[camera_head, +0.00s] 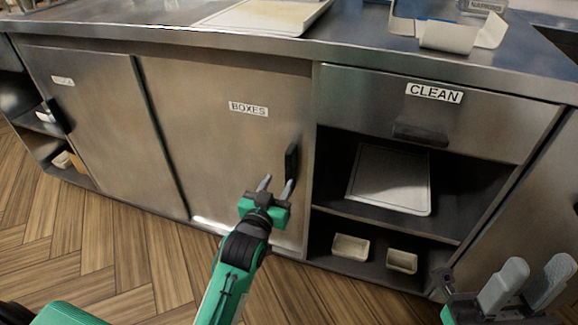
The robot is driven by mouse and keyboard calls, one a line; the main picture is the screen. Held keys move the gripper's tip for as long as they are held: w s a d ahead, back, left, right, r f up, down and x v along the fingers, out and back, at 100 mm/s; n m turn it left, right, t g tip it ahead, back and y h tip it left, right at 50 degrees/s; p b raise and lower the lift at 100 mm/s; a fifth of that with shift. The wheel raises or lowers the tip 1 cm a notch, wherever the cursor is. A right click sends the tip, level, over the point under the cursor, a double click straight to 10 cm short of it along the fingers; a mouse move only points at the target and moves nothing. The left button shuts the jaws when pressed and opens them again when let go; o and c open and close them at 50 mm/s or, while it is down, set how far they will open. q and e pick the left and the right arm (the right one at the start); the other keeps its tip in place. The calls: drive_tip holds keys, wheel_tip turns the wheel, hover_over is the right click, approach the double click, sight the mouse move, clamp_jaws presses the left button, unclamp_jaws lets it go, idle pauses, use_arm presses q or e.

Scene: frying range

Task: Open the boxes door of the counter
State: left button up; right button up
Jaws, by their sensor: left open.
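The counter (320,48) is stainless steel and fills the view. Its boxes door (215,150) is a flat metal panel with a "BOXES" label (248,108), and it looks shut. A black vertical handle (291,161) sits at the door's right edge. My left gripper (276,184) is open and empty, just below and left of the handle, with its fingers pointing up toward it. I cannot tell whether a finger touches the handle. My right gripper (525,285) is at the lower right corner, with its two grey fingers apart and nothing between them.
A drawer labelled "CLEAN" (434,93) is right of the door, above open shelves with a white board (390,180) and two small trays (350,247). Another metal door (95,115) is to the left. The wooden floor (130,265) in front is clear.

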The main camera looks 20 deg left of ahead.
sight(287, 166)
use_arm(q)
drive_tip(key=w+b, duration=0.2)
drive_tip(key=w, duration=0.7)
drive_tip(key=shift+d, duration=0.15)
clamp_jaws()
